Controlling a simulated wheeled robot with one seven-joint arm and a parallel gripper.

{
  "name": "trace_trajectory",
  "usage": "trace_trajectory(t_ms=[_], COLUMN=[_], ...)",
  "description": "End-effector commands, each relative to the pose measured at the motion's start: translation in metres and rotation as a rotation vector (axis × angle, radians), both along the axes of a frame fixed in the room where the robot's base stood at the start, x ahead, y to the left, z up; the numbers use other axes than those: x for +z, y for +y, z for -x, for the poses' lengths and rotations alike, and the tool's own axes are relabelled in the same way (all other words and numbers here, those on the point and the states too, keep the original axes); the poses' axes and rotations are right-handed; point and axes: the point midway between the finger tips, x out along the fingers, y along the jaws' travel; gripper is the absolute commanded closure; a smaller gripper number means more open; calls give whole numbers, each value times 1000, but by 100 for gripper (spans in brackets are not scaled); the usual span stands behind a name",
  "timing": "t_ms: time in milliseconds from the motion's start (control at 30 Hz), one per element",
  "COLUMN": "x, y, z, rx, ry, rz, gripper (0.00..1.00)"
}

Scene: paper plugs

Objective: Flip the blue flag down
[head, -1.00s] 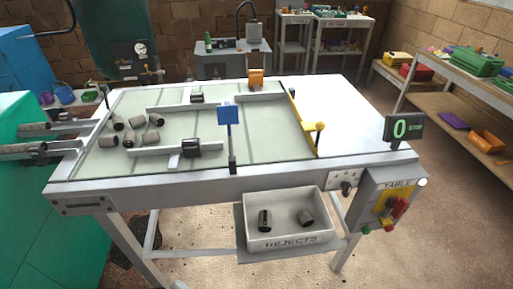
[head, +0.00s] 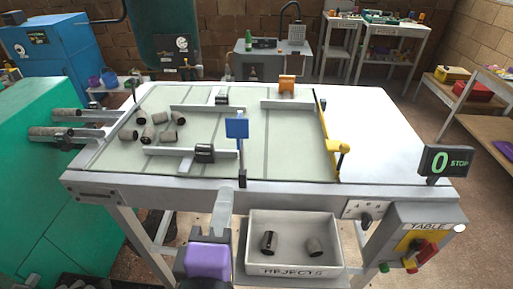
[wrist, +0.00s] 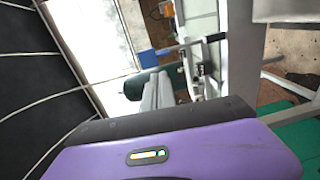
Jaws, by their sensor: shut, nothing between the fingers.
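The blue flag (head: 237,129) stands upright at the top of a thin post (head: 241,160) on the table's near edge, left of the middle. In the wrist view a blue patch (wrist: 148,57), which looks like the flag, shows just past the fingers. My gripper (head: 225,194), with a purple body, is at the near edge of the table, below and slightly left of the flag post. Its fingers are shut and empty, and appear apart from the flag. An orange flag (head: 287,84) stands at the table's far edge.
Several grey paper plugs (head: 160,118) lie on the table's left part among pale rails. A yellow gate bar (head: 326,128) crosses on the right. A rejects bin (head: 293,268) with two plugs hangs in front.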

Motion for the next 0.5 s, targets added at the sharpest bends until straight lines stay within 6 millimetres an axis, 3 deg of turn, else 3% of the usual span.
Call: trace_trajectory(t_ms=[500], x=[-4], y=[-3], z=[-3], rx=[-9], ry=[16], rz=[35], gripper=[100])
